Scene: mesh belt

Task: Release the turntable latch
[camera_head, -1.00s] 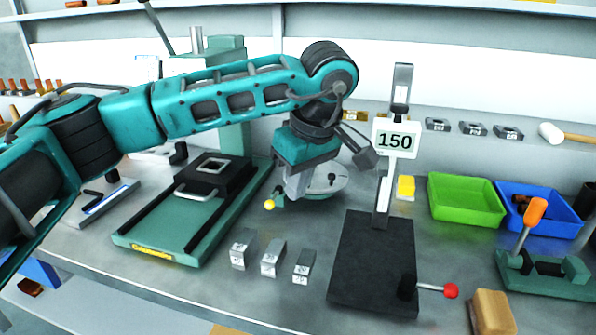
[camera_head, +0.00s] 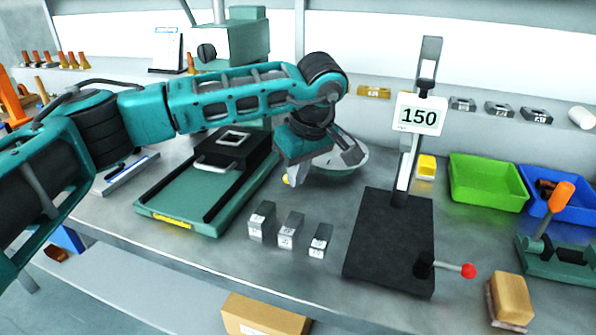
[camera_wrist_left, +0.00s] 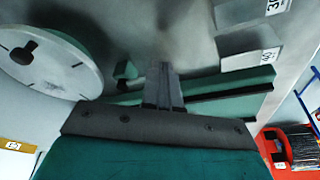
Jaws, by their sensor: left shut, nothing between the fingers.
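The turntable (camera_head: 345,163) is a pale round disc on a green base, partly hidden behind my left gripper in the head view. In the left wrist view the disc (camera_wrist_left: 45,62) shows at left with dark marks and a dark central slot. My right gripper is out of view.
A green slide table (camera_head: 180,190) stands to the left. Several small numbered blocks (camera_head: 290,230) sit in front. A black stand (camera_head: 390,240) with a "150" sign and red-knobbed lever is to the right, with green (camera_head: 487,190) and blue bins beyond.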

